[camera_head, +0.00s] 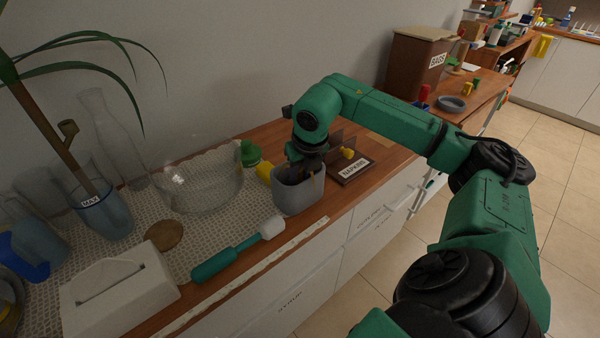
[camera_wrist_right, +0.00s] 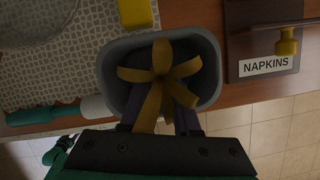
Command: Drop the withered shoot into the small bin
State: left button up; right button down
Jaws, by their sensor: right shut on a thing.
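The small bin (camera_head: 298,196) is a grey open-topped container near the front edge of the counter. My right gripper (camera_head: 303,168) points down into its mouth, and its fingertips are partly hidden by the rim in the head view. In the right wrist view the withered shoot (camera_wrist_right: 160,62), brownish yellow with several strap-like leaves, shows between the fingers of my right gripper (camera_wrist_right: 163,98). The gripper is shut on it. The shoot lies inside the outline of the bin's rim (camera_wrist_right: 211,70); whether it touches the bin is unclear. My left gripper is out of view.
A napkin holder (camera_head: 352,170) stands close right of the bin. A teal-handled tool (camera_head: 225,262) and tissue box (camera_head: 120,293) lie left. A plant stands in a blue vase (camera_head: 105,217).

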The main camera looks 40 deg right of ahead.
jog(key=shift+f+b, duration=0.55)
jog(key=shift+f, duration=0.45)
jog(key=c, duration=0.6)
grip_release()
jog(key=shift+r, duration=0.1)
jog(key=shift+o, duration=0.2)
jog(key=p+v, duration=0.2)
jog(key=v, duration=1.2)
jog(key=shift+r, duration=0.3)
